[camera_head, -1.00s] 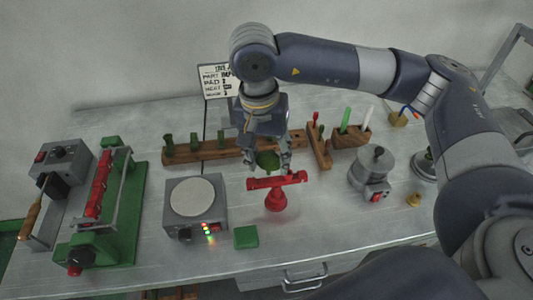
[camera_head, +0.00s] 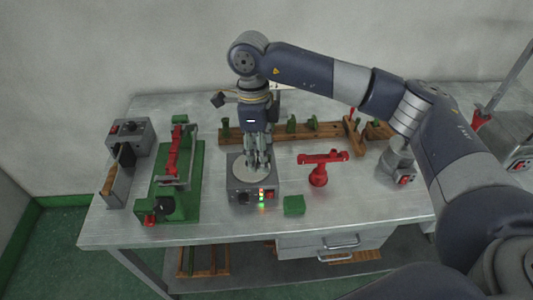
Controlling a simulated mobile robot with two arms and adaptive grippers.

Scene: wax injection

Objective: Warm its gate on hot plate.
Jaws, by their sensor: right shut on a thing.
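The hot plate (camera_head: 240,174) is a grey box with a round pale disc on top and lit green and red lights on its front. My right gripper (camera_head: 258,164) points down over the disc, its fingers close together. It is shut on a small piece, largely hidden by the fingers; I cannot tell whether the piece touches the disc. In the earlier picture a dark green piece showed between the fingers. My left gripper is not in view.
A red stand (camera_head: 319,174) and a green block (camera_head: 293,205) are right of the hot plate. A green-based device with a red bar (camera_head: 173,152) stands left. A wooden rack (camera_head: 300,133) with green pieces runs behind. Bare table lies in front.

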